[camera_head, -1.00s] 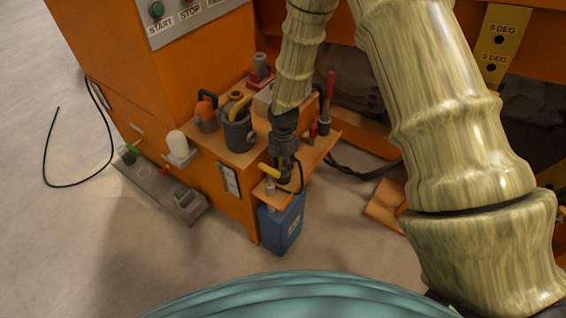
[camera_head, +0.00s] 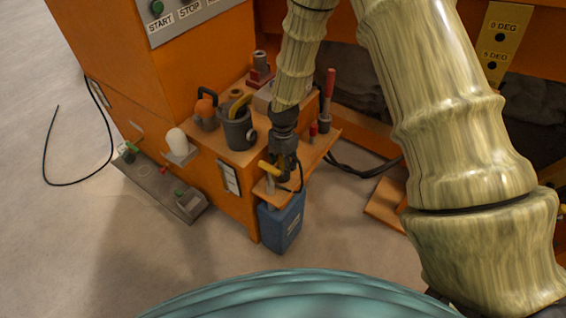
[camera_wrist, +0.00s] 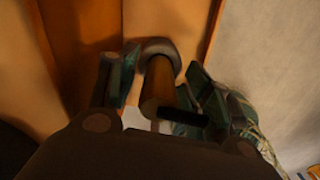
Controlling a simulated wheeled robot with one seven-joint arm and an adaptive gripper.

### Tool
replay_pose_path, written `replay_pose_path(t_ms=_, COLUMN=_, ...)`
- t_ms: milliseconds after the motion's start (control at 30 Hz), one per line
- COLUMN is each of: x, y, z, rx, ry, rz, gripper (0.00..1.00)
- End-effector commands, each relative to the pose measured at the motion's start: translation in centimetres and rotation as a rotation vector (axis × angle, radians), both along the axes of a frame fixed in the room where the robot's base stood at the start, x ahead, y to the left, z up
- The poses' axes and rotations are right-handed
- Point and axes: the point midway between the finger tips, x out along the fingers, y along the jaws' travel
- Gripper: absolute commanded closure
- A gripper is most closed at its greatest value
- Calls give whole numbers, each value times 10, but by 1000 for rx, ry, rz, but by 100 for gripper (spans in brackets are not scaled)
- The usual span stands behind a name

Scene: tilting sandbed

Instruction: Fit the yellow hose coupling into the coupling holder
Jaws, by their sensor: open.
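The yellow hose coupling (camera_head: 268,167) shows as a small yellow piece beside my gripper's fingers, above a small wooden shelf (camera_head: 287,186) at the corner of the orange bench. In the wrist view a dull yellow-brown cylinder (camera_wrist: 158,82), probably the coupling, lies between the two fingers, with a grey curved ring (camera_wrist: 158,46) at its far end. My gripper (camera_head: 281,174) points down over the shelf and is open around the cylinder; it also shows in the wrist view (camera_wrist: 158,88). I cannot tell which part is the coupling holder, or whether the coupling sits in it.
A grey mug-like container (camera_head: 238,132) stands left of my gripper, with an orange padlock-shaped item (camera_head: 206,113) behind it. A red-handled tool (camera_head: 327,100) stands to the right. A blue canister (camera_head: 283,224) is below the shelf. Open floor lies in front.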

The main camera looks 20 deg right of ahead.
Motion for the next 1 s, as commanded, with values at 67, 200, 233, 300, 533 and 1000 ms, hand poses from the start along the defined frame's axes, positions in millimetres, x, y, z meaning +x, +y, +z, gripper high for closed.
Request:
replay_pose_path(t_ms=67, x=1, y=0, z=11, rx=1, ry=-4, rz=0, gripper=51)
replay_pose_path(t_ms=200, x=1, y=0, z=32, rx=1, ry=-4, rz=-1, gripper=51)
replay_pose_path(t_ms=233, x=1, y=0, z=37, rx=1, ry=-4, rz=-1, gripper=51)
replay_pose_path(t_ms=300, x=0, y=0, z=49, rx=1, ry=-3, rz=-2, gripper=51)
replay_pose_path(t_ms=533, x=0, y=0, z=84, rx=1, ry=-4, rz=1, gripper=51)
replay_pose_path(t_ms=1000, x=-1, y=0, z=112, rx=0, ry=-1, rz=-1, gripper=51)
